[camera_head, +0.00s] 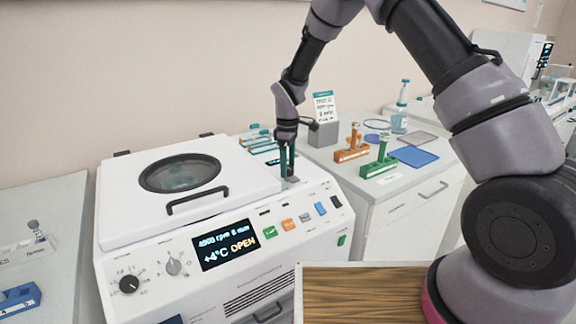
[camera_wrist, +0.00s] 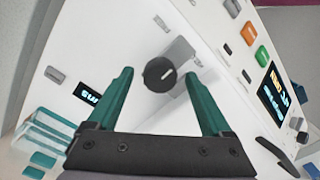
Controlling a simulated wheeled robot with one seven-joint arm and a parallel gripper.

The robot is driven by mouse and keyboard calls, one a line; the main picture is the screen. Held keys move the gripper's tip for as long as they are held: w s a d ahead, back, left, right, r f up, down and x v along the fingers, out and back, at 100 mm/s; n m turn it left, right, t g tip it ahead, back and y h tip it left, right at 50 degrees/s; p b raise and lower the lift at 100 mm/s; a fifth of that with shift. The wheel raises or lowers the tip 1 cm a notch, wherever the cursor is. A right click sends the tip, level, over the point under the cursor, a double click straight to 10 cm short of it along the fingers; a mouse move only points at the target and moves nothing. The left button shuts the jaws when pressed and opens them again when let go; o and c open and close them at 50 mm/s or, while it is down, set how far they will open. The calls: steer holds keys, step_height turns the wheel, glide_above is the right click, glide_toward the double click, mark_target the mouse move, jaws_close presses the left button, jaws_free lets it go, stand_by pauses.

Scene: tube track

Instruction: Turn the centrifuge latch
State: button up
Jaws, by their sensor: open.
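The white centrifuge (camera_head: 130,270) stands in front of me with its lid (camera_head: 140,215) down and a dark round window in it. Its display (camera_head: 227,245) reads 4500 rpm, 8 min, +4°C and OPEN. The latch is a dark round knob (camera_wrist: 160,74) with a light mark, on a grey plate; in the head view my gripper largely hides it. My gripper (camera_head: 288,163) points down at the latch, right of the lid. In the wrist view its green fingers (camera_wrist: 157,82) are open, one on each side of the knob, with gaps between. It holds nothing.
Coloured buttons (camera_head: 287,224) and two dials (camera_head: 130,284) are on the front panel. Orange (camera_head: 352,154) and green (camera_head: 378,166) racks stand on the right counter beside a blue mat (camera_head: 414,157) and a bottle (camera_head: 401,112).

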steer(key=shift+f, duration=0.15)
jaws_close()
steer(key=shift+m, duration=0.4)
steer(key=m, duration=0.3)
steer(key=shift+m, duration=0.4)
steer(key=m, duration=0.4)
steer(key=shift+m, duration=0.3)
steer(key=m, duration=0.4)
steer(key=shift+m, duration=0.3)
steer(key=m, duration=0.4)
